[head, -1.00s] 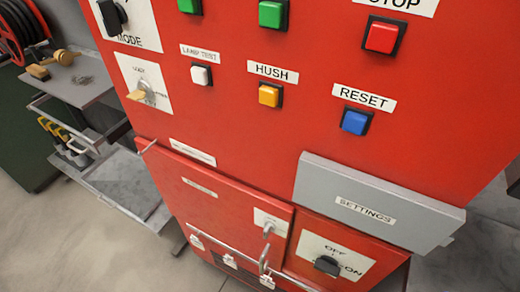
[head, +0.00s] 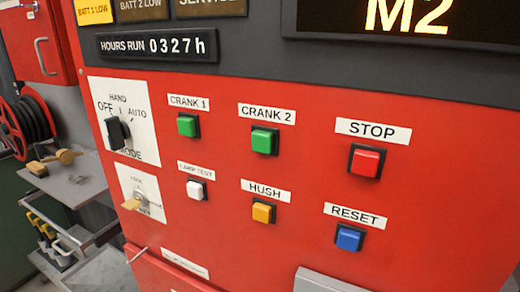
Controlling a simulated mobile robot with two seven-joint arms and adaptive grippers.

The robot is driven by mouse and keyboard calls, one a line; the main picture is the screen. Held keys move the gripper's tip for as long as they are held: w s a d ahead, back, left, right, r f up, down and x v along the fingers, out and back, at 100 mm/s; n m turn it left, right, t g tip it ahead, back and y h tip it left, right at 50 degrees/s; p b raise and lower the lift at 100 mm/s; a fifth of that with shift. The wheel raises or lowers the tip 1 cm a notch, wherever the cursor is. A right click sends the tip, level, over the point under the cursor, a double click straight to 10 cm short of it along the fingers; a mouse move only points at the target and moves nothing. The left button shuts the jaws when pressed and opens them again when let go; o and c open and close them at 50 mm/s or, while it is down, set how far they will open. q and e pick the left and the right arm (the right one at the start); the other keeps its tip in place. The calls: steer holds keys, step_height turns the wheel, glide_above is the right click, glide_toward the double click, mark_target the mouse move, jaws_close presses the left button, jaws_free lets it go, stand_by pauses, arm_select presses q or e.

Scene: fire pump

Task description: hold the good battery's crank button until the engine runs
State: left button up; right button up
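The red control panel fills the head view. The green CRANK 1 button (head: 187,125) and the green CRANK 2 button (head: 264,140) sit side by side in its upper middle. Above them, the BATT 1 LOW lamp (head: 94,11) glows yellow, while the BATT 2 LOW lamp (head: 142,8) is dark. The mode knob (head: 117,133) has OFF, HAND and AUTO marks; its black handle stands at the left, and I cannot tell its exact setting. A display (head: 410,16) shows M2 in yellow, cut off by the top edge. Neither gripper is in view.
The red STOP button (head: 366,161), blue RESET button (head: 349,237), yellow HUSH button (head: 263,212) and white LAMP TEST button (head: 196,190) share the panel. A key lock (head: 138,202) is below the knob. A cart (head: 68,184) and hose reel (head: 27,122) stand at left.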

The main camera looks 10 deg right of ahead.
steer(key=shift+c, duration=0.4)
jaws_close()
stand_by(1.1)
